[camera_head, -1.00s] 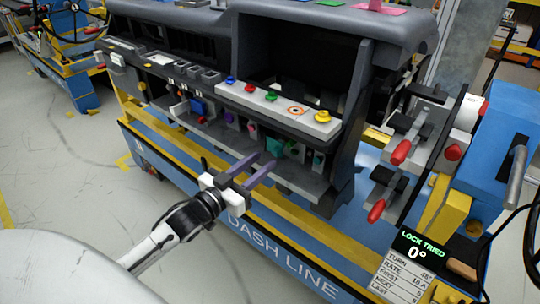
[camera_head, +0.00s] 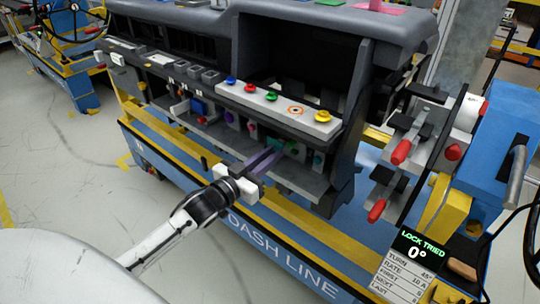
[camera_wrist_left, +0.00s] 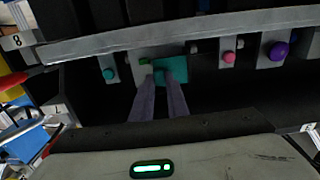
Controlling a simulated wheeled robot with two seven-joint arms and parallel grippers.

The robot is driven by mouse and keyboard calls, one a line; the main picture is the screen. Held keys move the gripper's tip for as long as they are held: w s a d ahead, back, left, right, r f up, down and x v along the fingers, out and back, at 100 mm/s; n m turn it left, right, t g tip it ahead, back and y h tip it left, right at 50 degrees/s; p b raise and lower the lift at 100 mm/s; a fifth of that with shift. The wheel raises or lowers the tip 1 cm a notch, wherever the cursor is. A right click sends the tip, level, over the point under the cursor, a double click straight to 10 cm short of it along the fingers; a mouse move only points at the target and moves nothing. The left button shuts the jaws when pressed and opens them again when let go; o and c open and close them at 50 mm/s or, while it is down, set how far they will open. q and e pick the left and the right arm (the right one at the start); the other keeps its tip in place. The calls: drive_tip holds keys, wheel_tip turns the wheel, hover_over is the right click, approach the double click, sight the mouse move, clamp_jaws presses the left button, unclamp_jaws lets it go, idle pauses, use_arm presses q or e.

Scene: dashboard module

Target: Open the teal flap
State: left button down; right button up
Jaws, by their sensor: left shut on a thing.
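The teal flap (camera_wrist_left: 178,72) is a small upright panel below the grey ledge in the left wrist view. In the head view it is mostly hidden behind my fingers. My left gripper (camera_head: 274,155) reaches in under the dashboard ledge. In the left wrist view its two long purple-grey fingers (camera_wrist_left: 161,82) come together at the flap's lower left part. They are shut on a small part there, seemingly the flap's tab, which the fingertips largely hide. The flap looks closed. My right gripper is not in view.
A row of coloured buttons (camera_head: 279,102) sits on the ledge above the fingers. Small coloured knobs, such as the pink one (camera_wrist_left: 229,57) and the purple one (camera_wrist_left: 279,50), flank the flap. Red-handled levers (camera_head: 401,152) stand at the right.

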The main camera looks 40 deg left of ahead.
use_arm(q)
drive_tip(key=shift+h, duration=0.3)
